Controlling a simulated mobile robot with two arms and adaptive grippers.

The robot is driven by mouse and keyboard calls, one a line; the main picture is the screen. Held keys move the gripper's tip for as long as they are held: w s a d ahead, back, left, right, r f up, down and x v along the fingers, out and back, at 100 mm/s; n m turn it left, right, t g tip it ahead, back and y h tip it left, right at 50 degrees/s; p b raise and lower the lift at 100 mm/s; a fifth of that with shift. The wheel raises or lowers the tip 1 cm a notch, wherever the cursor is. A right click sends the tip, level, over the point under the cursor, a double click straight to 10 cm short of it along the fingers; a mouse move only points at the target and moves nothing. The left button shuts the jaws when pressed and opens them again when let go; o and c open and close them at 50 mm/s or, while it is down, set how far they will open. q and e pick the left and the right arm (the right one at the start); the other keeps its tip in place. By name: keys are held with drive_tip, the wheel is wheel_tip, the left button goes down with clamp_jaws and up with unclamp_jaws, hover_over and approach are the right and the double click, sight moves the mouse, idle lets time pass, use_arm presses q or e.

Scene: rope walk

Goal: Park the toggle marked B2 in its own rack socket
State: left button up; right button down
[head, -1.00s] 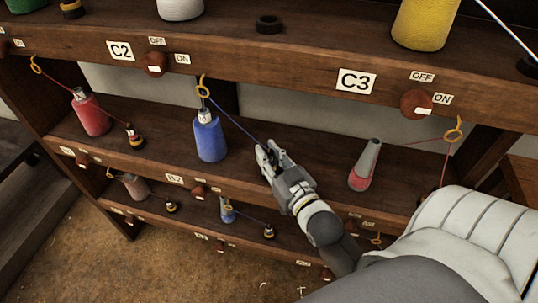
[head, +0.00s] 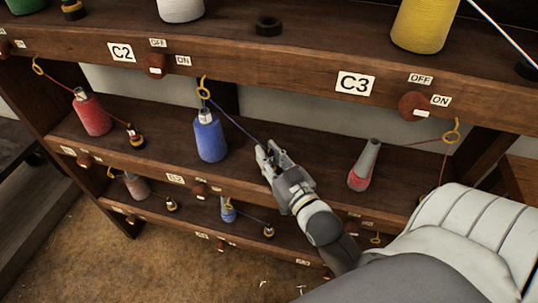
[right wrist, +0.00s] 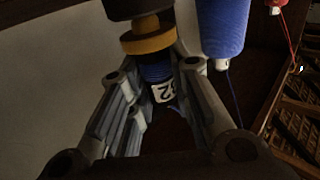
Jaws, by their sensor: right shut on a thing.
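My right gripper (head: 270,157) is shut on the B2 toggle and holds it at the middle shelf, right of the blue cone (head: 210,137). In the right wrist view the toggle (right wrist: 158,74) sits between the fingers, with a blue-wound band, an inverted B2 tag and a brass-yellow ring. A dark piece (right wrist: 138,8) lies beyond that ring; I cannot tell whether it is the toggle's foot or the socket. In the head view the fingers hide the toggle and whatever is under it. A blue thread (head: 235,122) runs from the yellow eye (head: 204,90) to the gripper. My left gripper is not in view.
The grey-and-red cone (head: 364,166) stands right of my gripper. The red cone (head: 92,112) stands on the left, with a seated toggle (head: 136,138) beside it. The upper shelf, with the C3 label (head: 355,83), overhangs behind the gripper. An empty black ring (head: 268,24) sits on that shelf.

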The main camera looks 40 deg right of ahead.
drive_tip(key=shift+r, duration=0.1)
drive_tip(key=shift+p, duration=0.4)
drive_tip(key=shift+f+b, duration=0.4)
drive_tip(key=shift+f, duration=0.25)
drive_tip(key=c, duration=1.6)
unclamp_jaws()
drive_tip(key=s+p, duration=0.2)
drive_tip(key=s, duration=0.9)
drive_tip(key=shift+a+p, duration=0.35)
drive_tip(key=shift+a, duration=0.1)
